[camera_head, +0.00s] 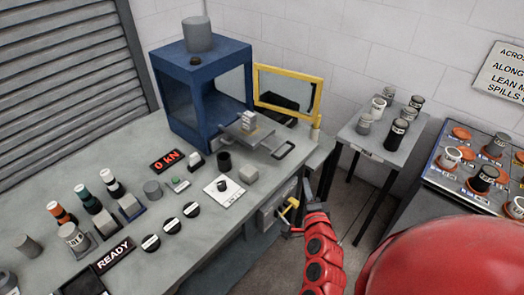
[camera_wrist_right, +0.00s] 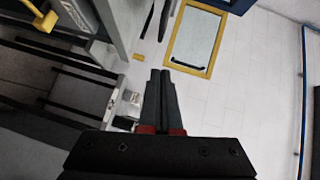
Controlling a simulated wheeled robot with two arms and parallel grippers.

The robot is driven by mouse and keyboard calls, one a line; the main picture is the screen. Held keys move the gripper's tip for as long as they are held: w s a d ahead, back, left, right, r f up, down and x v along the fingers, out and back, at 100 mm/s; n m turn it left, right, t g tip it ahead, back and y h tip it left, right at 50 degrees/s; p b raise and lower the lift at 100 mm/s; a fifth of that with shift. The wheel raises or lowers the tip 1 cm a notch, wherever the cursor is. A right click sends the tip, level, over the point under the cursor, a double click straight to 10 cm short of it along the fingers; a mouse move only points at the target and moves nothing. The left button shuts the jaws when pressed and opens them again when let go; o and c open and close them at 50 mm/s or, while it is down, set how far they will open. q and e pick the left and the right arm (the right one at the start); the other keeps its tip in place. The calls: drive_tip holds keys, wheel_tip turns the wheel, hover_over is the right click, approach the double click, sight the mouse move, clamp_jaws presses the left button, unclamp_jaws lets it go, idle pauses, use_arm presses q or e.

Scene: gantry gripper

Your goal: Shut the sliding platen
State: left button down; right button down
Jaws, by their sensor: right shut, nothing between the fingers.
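The sliding platen (camera_head: 243,133) is a grey plate drawn out of the front of the blue press (camera_head: 203,75). Its loop handle (camera_head: 286,150) sticks out toward the right, past the bench edge. A small stack of light grey blocks (camera_head: 248,120) stands on the platen. My right gripper (camera_head: 305,187) is below and to the right of the handle, apart from it, beside the bench front. In the right wrist view its dark fingers (camera_wrist_right: 160,75) are together with nothing between them. My left gripper is in neither view.
The yellow-framed guard door (camera_head: 288,70) stands open right of the press. A yellow lever (camera_head: 288,209) sticks out from the bench front near my right gripper. A side table (camera_head: 375,143) with several cylinders stands to the right. Buttons and samples crowd the bench (camera_head: 120,150).

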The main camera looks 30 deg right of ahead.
drive_tip(key=w+d+f+p, duration=0.1)
drive_tip(key=w+p, duration=0.4)
drive_tip(key=w, duration=0.8)
drive_tip(key=shift+d+f, duration=0.25)
drive_tip(key=shift+f, duration=0.4)
